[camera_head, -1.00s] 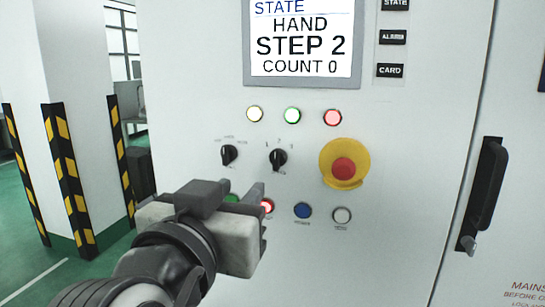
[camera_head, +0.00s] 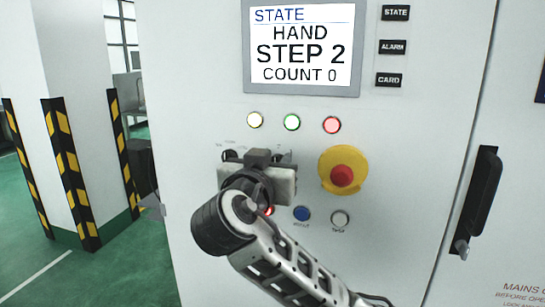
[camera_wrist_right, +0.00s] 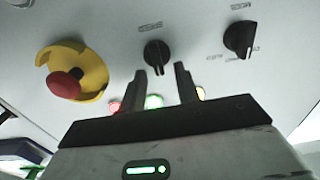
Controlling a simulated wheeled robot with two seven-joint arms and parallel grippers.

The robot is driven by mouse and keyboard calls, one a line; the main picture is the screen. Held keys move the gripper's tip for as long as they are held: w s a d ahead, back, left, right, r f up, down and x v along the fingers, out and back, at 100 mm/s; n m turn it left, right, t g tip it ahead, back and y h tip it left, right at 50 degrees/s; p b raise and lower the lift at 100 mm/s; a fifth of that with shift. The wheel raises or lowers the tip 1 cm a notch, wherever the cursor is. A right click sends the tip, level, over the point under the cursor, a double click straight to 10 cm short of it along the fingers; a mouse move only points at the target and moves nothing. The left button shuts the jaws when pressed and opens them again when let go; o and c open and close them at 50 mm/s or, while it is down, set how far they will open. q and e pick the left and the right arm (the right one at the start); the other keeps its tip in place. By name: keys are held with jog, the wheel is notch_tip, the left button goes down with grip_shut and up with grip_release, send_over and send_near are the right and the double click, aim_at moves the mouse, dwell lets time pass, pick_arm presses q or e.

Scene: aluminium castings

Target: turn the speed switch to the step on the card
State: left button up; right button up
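The control panel's black speed switch (camera_wrist_right: 155,53), with numbers around it in the earlier head view, is in the middle of the right wrist view. Its pale mark points toward the lamps, matching the middle position. In the head view my right gripper (camera_head: 262,165) mostly hides it. My right gripper (camera_wrist_right: 161,72) is open, its two fingers apart and empty near the switch; I cannot tell whether they touch it. The display (camera_head: 302,47) reads HAND, STEP 2, COUNT 0. A card label (camera_head: 388,80) is beside it. My left gripper is not in view.
Another black rotary switch (camera_wrist_right: 240,38) is beside the speed switch. A red emergency stop (camera_head: 342,176) on a yellow base stands close on the other side. Lit lamps (camera_head: 292,122) are above; a blue button (camera_head: 302,214) and a white one (camera_head: 340,218) are below.

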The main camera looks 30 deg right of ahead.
jog(key=shift+d, duration=0.1)
grip_shut()
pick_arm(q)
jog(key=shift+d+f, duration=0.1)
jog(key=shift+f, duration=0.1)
pick_arm(e)
jog(key=shift+f, duration=0.1)
